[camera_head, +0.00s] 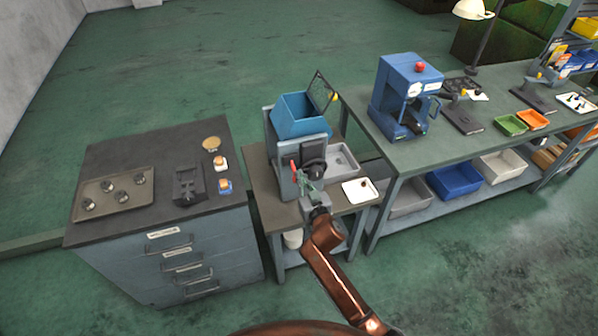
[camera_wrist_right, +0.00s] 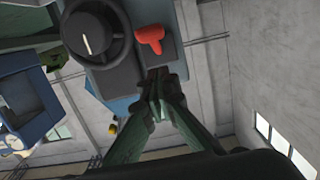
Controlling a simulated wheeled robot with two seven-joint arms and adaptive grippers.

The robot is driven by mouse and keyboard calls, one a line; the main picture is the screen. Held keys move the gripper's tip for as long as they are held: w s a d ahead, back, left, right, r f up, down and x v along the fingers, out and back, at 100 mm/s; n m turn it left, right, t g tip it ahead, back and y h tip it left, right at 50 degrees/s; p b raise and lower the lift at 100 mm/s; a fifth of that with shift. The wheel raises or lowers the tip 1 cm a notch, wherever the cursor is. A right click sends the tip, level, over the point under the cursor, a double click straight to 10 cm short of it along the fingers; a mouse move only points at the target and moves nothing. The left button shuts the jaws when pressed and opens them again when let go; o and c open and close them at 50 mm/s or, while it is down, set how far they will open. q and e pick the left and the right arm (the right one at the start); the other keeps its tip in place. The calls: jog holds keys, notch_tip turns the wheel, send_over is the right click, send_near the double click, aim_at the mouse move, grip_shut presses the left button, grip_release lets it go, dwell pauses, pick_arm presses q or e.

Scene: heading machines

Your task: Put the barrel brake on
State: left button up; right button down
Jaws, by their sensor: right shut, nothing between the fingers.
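A small grey machine (camera_head: 285,178) with a blue open-topped barrel (camera_head: 300,117) stands on the middle bench. On its front is a small red lever (camera_head: 293,166), probably the barrel brake. The lever (camera_wrist_right: 150,38) also shows in the right wrist view, beside a black round knob (camera_wrist_right: 92,38) with a white mark. My right gripper (camera_head: 306,178) is in front of the machine, close to the lever. In the wrist view its fingertips (camera_wrist_right: 158,82) are together, empty, just below the lever; I cannot tell whether they touch the panel. My left gripper is not in view.
A grey tray (camera_head: 343,160) and a white tray (camera_head: 368,190) sit right of the machine. A drawer cabinet (camera_head: 180,262) stands left. A long bench with a blue press (camera_head: 396,80) stands right. Green floor around is open.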

jog(key=f+p+v, duration=0.1)
jog(key=v, duration=1)
jog(key=shift+r+p, duration=0.3)
jog(key=shift+p, duration=0.05)
jog(key=shift+s, duration=0.1)
